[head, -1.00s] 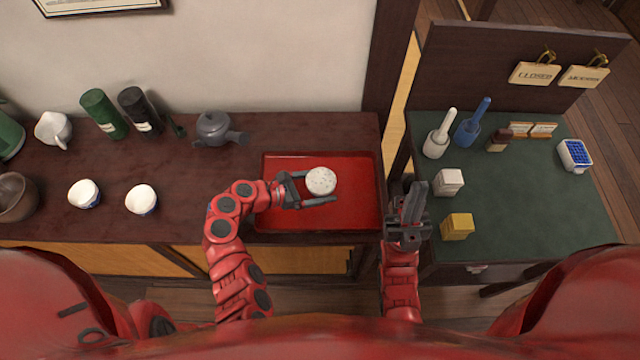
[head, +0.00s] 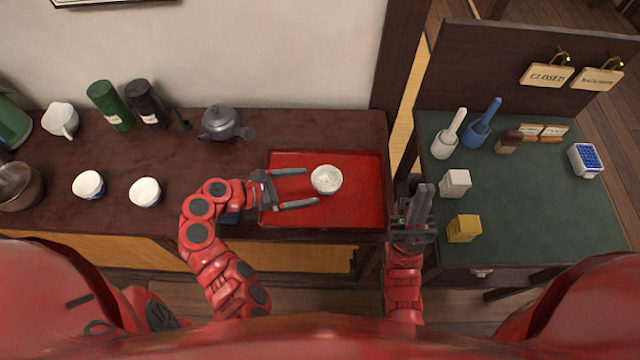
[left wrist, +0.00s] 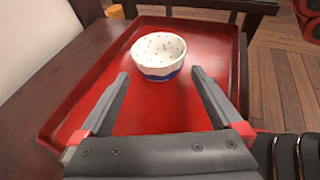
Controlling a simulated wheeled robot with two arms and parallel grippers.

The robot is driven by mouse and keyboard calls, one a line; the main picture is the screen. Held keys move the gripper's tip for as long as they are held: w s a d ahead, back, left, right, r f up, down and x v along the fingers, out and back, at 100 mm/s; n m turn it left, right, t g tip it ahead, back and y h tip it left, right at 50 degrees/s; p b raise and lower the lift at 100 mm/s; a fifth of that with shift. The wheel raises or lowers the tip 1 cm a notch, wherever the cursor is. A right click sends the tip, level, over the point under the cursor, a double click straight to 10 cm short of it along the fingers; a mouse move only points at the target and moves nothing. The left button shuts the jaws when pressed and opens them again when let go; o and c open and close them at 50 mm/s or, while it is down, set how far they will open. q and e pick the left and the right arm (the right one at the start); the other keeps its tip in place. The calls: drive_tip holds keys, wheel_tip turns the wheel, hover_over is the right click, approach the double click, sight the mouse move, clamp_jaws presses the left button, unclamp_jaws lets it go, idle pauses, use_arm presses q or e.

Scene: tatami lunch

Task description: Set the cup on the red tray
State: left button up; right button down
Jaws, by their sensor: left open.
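A white speckled cup (head: 326,180) with a blue lower band stands upright on the red tray (head: 362,205). The cup also shows in the left wrist view (left wrist: 158,55), on the tray (left wrist: 205,35). My left gripper (head: 304,188) is open and empty, its fingers pointing at the cup from the left. In the left wrist view the fingertips (left wrist: 160,75) are wide apart and the cup sits just beyond them, clear of both. My right gripper (head: 422,205) hangs between the counter and the green table; I cannot tell whether its fingers are apart.
Two more white cups (head: 88,184) (head: 145,192) stand on the dark counter left of the tray. A grey teapot (head: 222,122) stands behind the tray's left end. The green-topped table (head: 540,205) at right holds a white box (head: 456,183) and a yellow box (head: 464,228).

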use_arm(q)
drive_tip(key=p+v, duration=0.1)
drive_tip(key=v, duration=0.3)
drive_tip(key=shift+a+r+p, duration=0.15)
drive_tip(key=shift+p, duration=0.15)
drive_tip(key=shift+s+a, duration=0.15)
drive_tip(key=shift+a, duration=0.15)
